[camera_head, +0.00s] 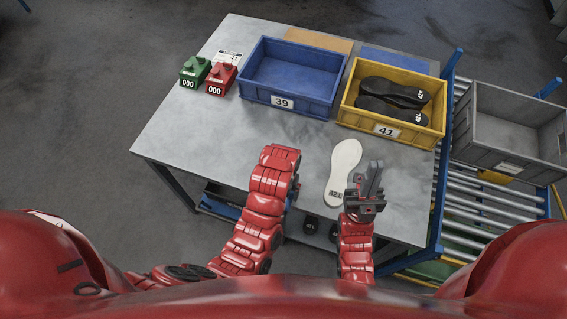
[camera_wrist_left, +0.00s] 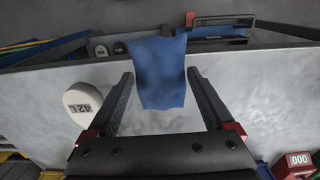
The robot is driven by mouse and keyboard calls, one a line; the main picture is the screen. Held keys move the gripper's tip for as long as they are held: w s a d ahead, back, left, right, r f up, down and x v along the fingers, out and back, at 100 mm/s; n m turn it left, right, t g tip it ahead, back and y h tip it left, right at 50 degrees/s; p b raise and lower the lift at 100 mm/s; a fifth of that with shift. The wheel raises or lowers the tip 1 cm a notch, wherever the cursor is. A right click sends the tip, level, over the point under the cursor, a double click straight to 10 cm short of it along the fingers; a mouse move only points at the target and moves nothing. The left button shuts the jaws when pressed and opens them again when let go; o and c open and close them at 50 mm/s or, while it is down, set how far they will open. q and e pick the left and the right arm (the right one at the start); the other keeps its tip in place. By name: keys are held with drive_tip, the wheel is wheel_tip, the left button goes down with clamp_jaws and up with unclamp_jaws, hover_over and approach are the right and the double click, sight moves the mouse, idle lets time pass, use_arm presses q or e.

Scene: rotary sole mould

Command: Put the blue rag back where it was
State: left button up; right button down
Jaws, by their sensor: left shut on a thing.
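The blue rag (camera_wrist_left: 158,75) hangs between the fingertips of my left gripper (camera_wrist_left: 160,78) in the left wrist view. The gripper is shut on it, with the fingers wide apart at its two sides. Part of the rag overlaps the table's front edge in that view. In the head view my left gripper and the rag are hidden behind my left forearm. My right gripper (camera_head: 370,172) is over the table's front right part, just right of the white sole (camera_head: 343,172). Its dark fingers look close together, but any gap is unclear.
On the table (camera_head: 200,140) stand a blue crate (camera_head: 283,105), a yellow crate (camera_head: 395,128) holding black soles, and green (camera_head: 194,72) and red (camera_head: 220,79) counters. A grey crate (camera_head: 500,155) sits on rollers at right. The table's left front is clear.

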use_arm(q)
drive_tip(key=w+b, duration=0.2)
drive_tip(key=w, duration=0.1)
drive_tip(key=w+f+b, duration=0.1)
drive_tip(key=w+b, duration=0.1)
drive_tip(key=w, duration=0.2)
drive_tip(key=w+f+b, duration=0.1)
drive_tip(key=w+b, duration=0.2)
drive_tip(key=shift+w+d, duration=0.2)
drive_tip(key=shift+d, duration=0.05)
drive_tip(key=shift+w+r+p, duration=0.55)
drive_tip(key=shift+w, duration=0.05)
drive_tip(key=shift+w+d+f, duration=0.1)
drive_tip(key=shift+w, duration=0.5)
drive_tip(key=shift+w+f+p, duration=0.1)
drive_tip(key=shift+w+p, duration=0.1)
drive_tip(key=shift+p, duration=0.2)
wheel_tip(320, 180, down, 3)
drive_tip(key=shift+r+p, duration=0.15)
drive_tip(key=shift+p, duration=0.8)
drive_tip(key=shift+f, duration=0.45)
drive_tip(key=shift+f, duration=0.1)
